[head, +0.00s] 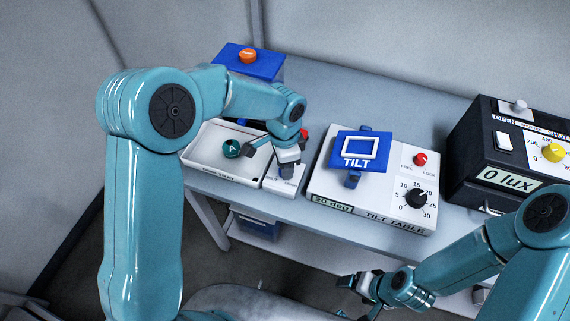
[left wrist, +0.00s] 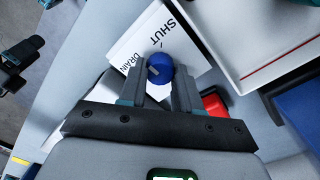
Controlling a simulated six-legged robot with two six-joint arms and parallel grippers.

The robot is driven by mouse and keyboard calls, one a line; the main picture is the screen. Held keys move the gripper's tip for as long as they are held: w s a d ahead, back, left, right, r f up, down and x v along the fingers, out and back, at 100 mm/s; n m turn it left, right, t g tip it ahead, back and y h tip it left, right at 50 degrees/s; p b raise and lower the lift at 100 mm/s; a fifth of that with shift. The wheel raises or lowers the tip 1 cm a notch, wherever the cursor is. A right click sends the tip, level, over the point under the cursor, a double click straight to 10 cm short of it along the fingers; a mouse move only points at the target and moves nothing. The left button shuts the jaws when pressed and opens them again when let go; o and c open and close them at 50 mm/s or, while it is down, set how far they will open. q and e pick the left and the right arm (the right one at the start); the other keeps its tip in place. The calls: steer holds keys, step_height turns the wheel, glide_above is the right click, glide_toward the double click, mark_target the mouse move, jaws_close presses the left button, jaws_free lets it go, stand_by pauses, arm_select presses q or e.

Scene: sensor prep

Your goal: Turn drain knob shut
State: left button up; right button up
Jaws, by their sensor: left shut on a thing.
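The drain knob (left wrist: 160,68) is a blue round knob with a grey pointer mark, on a white panel (left wrist: 130,50) printed SHUT and DRAIN. In the left wrist view the pointer mark slants to the lower left, away from the word SHUT. My left gripper (head: 287,169) is over this panel in the head view and hides the knob there. Its two fingers (left wrist: 159,88) are closed on the knob's sides. My right gripper (head: 358,294) is low in front of the table, its fingers apart and empty.
A red part (left wrist: 214,104) is close by the left fingers. The tilt table (head: 330,185) and black lux box (head: 470,150) stand to the right.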

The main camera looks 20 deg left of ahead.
arm_select(q)
steer(key=m, duration=0.4)
steer(key=shift+r+m, duration=0.15)
steer(key=shift+m, duration=0.15)
steer(key=m, duration=0.4)
steer(key=shift+m, duration=0.4)
steer(key=shift+w, duration=0.1)
steer(key=o, duration=1)
steer(key=shift+o, duration=0.3)
step_height(320, 180, up, 16)
steer(key=shift+w+r+b, duration=0.15)
steer(key=shift+b, duration=0.15)
steer(key=shift+d, duration=0.1)
